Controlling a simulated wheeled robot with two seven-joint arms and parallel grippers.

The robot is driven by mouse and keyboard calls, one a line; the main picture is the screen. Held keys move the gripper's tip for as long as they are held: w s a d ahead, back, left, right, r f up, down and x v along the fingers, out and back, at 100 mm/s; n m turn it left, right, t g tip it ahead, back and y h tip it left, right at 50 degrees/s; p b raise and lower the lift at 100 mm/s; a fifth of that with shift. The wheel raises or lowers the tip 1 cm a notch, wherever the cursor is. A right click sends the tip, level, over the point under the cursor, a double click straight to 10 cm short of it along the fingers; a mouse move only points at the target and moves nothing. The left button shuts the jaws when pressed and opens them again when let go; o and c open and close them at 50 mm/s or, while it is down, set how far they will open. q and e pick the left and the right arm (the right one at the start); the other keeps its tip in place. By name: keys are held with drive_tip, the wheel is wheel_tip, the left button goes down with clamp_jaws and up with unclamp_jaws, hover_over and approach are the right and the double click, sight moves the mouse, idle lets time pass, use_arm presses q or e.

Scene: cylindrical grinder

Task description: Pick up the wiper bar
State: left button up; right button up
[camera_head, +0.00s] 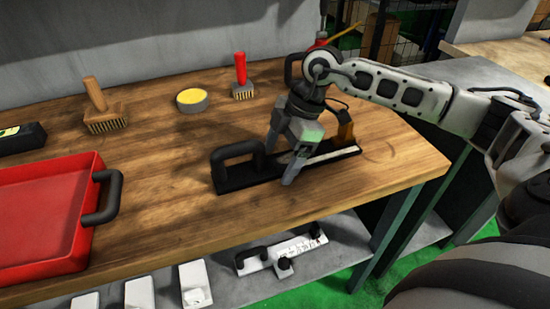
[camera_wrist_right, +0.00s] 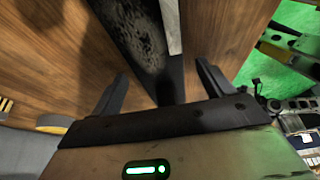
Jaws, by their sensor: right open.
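The wiper bar (camera_head: 235,180) is a long dark bar with a light strip and a black loop handle at its left end. It lies on the wooden workbench, near the front right edge. My right gripper (camera_head: 282,170) is over the middle of the bar, fingers pointing down, one to each side of it. In the right wrist view the bar (camera_wrist_right: 147,45) runs between the two spread fingers of the gripper (camera_wrist_right: 165,88). The gripper is open; I cannot tell whether a finger touches the bar. My left gripper is not in view.
A red tray (camera_head: 40,215) with a black handle stands at the left. Behind are a wooden-handled brush (camera_head: 105,115), a yellow-topped round tin (camera_head: 192,100), a red-handled brush (camera_head: 241,80) and a black box (camera_head: 20,138).

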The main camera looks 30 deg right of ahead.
drive_tip(key=c, duration=1.2)
drive_tip(key=shift+r, duration=0.1)
drive_tip(key=c, duration=0.4)
drive_tip(key=shift+o, duration=0.2)
